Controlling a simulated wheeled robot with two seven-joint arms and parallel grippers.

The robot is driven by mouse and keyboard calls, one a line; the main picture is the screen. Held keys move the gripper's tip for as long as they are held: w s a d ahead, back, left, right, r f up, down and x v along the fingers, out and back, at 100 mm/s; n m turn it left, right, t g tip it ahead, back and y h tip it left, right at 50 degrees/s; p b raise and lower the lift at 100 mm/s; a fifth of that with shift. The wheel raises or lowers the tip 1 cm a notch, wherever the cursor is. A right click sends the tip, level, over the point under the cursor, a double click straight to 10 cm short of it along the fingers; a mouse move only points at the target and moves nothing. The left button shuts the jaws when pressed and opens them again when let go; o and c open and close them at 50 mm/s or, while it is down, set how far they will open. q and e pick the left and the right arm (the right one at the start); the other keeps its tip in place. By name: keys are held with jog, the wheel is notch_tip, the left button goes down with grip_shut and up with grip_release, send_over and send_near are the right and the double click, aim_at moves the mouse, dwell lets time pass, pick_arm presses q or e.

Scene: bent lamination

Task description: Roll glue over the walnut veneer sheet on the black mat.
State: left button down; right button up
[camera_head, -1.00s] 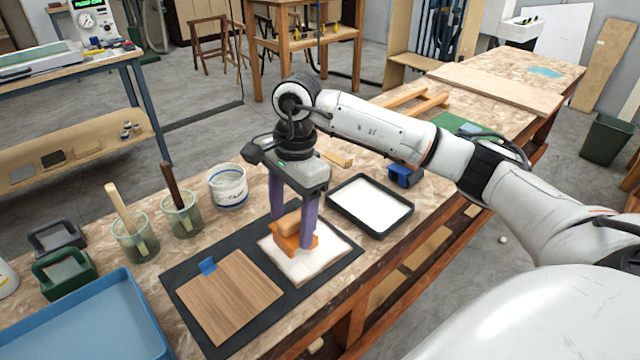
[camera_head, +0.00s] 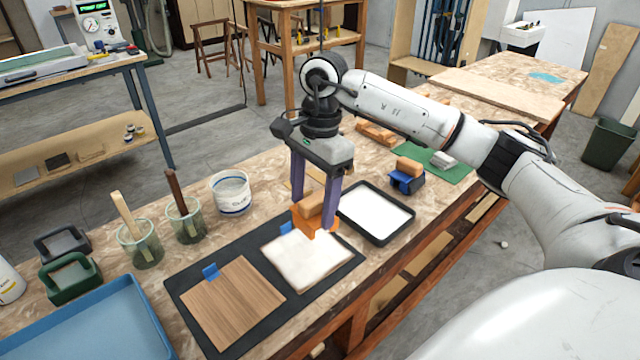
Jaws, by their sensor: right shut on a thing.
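The walnut veneer sheet (camera_head: 233,303) lies flat on the left part of the black mat (camera_head: 225,258), with a blue tab at its back edge. Its brown grain shows bare. A second sheet (camera_head: 307,258), white on top with brownish edges and a blue tab, lies to its right on the mat. My right gripper (camera_head: 314,206) points down, shut on an orange roller tool (camera_head: 312,214) with a wooden top. The tool is over the back right edge of the white sheet, beside the tray; I cannot tell whether it touches anything. My left gripper is out of view.
A black tray (camera_head: 375,212) of white liquid stands right of the mat. A blue tool with a wooden top (camera_head: 407,176) stands behind it. Two brush cups (camera_head: 186,222) and a white tub (camera_head: 231,193) stand at the back left. A blue tray (camera_head: 95,325) is at the front left.

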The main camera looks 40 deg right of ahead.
jog(key=shift+r+p, duration=1.2)
jog(key=shift+r, duration=0.85)
